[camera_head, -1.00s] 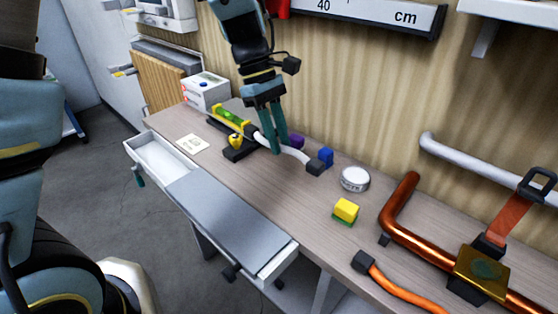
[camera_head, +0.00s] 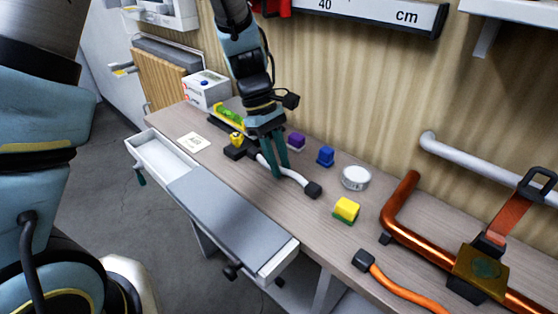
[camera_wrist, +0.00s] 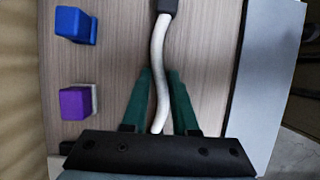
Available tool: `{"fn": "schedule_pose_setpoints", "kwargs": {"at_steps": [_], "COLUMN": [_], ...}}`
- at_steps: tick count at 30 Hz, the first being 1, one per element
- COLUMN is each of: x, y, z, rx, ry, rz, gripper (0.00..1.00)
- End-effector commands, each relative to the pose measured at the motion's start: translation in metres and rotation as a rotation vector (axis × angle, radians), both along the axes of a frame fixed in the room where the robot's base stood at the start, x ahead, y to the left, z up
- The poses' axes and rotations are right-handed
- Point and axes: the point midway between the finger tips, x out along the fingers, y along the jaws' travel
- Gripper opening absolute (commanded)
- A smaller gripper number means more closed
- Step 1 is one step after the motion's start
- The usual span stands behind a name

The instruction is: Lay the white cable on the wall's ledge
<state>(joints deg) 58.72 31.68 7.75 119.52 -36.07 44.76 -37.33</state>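The white cable (camera_head: 294,176) has black end pieces and lies on the bench top (camera_head: 225,178), left of the middle. One black end (camera_head: 313,190) points right; the other end is partly hidden behind my gripper. My gripper (camera_head: 278,174) is low over the cable with its green fingers pointing down. In the wrist view, the cable (camera_wrist: 159,60) runs between the two fingers (camera_wrist: 160,74), with a gap showing on each side. A white wall shelf (camera_head: 515,8) is at the upper right; I cannot tell whether it is the ledge.
Purple (camera_head: 297,139) and blue (camera_head: 326,155) blocks stand behind the cable. A round white tin (camera_head: 356,177), a yellow block (camera_head: 347,208), an orange cable (camera_head: 402,289) and a copper pipe (camera_head: 425,242) lie to the right. A drawer (camera_head: 163,160) stands open in front.

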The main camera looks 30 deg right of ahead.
Motion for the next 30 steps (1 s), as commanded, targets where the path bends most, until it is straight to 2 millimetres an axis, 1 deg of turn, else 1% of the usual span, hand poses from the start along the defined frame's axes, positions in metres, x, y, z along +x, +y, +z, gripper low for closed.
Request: {"fn": "schedule_pose_setpoints", "kwargs": {"at_steps": [1,6,13,17,20,30], "x": [0.000,0.000,0.000,0.001,0.007,0.033], "y": [0.000,0.000,0.000,0.000,0.001,0.007], "z": [0.000,0.000,0.001,0.007,0.019,0.083], "rx": [0.000,0.000,0.000,-0.001,-0.004,-0.003], "ry": [0.000,0.000,0.000,0.000,-0.002,-0.003], "rz": [0.000,0.000,0.000,-0.001,0.001,0.002], "gripper": [0.34,0.53,0.54,0.54,0.54,0.54]}}
